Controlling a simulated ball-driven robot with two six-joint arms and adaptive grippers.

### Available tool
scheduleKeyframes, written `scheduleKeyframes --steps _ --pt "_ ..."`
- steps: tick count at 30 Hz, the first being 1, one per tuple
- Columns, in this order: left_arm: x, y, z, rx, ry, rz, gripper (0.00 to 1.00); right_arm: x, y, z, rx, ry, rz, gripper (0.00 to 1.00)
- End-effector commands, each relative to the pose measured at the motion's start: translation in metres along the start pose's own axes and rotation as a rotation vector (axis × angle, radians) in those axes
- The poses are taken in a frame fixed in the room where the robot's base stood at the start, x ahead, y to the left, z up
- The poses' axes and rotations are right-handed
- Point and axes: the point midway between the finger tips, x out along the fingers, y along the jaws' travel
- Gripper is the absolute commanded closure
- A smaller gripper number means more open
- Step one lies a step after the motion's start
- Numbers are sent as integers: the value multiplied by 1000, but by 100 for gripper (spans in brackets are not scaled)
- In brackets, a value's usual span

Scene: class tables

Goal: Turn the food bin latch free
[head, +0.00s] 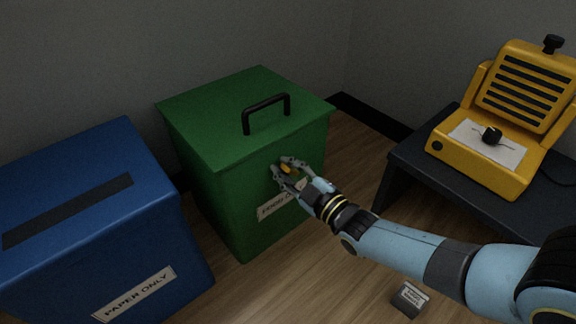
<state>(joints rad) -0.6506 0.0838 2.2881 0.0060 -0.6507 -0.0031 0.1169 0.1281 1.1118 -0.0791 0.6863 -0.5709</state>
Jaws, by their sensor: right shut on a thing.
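The green food bin (216,205) stands on the floor in the middle of the head view, its lid (210,110) down with a black handle (266,112) on top. A small orange latch (287,168) is on its front face, just under the lid edge. My right gripper (282,170) is at the front of the bin, its fingers shut on the latch. The fingers hide part of the latch, so its exact angle is hard to tell. A white label (270,212) below is partly covered by my gripper. My left gripper is not in view.
A blue bin (160,230) labelled "PAPER ONLY" stands close on the left. A dark table (412,178) with a yellow machine (485,165) is on the right. A small dark block (409,299) with a label lies on the wood floor near my right arm.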

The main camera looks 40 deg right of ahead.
Motion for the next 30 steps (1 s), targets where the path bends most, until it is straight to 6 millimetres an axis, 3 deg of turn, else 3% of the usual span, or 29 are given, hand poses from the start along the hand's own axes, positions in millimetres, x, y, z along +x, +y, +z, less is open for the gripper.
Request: scheduleKeyframes --steps 18,30 --pt "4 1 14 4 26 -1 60 -1 -12 4 -548 -1 -3 100" --pt "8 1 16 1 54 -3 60 -1 -15 6 -732 -2 -3 100"
